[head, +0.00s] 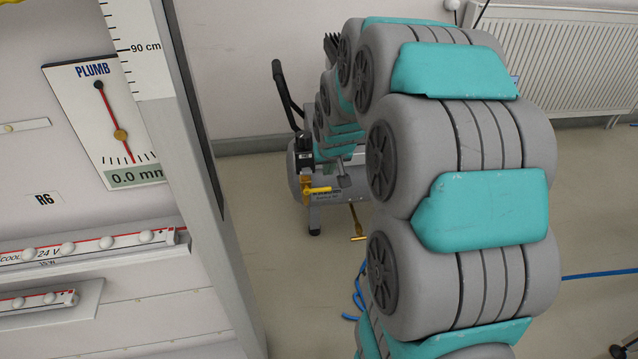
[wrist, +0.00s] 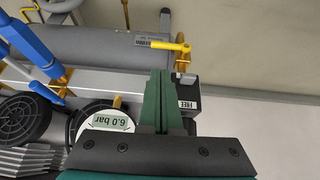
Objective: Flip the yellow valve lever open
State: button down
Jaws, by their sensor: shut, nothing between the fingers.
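The yellow valve lever (head: 319,190) sits on a brass valve (head: 306,187) at the near side of the grey air compressor (head: 301,172). It lies roughly level, with its handle pointing right of the valve in the head view. In the wrist view, which is upside down, the lever (wrist: 152,44) reaches left from its pivot, across the grey tank (wrist: 95,50). My gripper (wrist: 162,73) is shut and empty, its green fingers pointing at the lever. The fingertips appear just short of it; I cannot tell whether they touch. My arm hides part of the compressor in the head view.
A black handle (head: 286,95) rises from the compressor. A wall panel with a plumb gauge (head: 115,125) stands left. A radiator (head: 560,55) is behind.

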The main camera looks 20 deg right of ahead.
aim_at(325, 190)
jog(key=shift+w, duration=0.1)
dwell(0.3)
jog(key=x, duration=1)
jog(key=shift+d, duration=0.1)
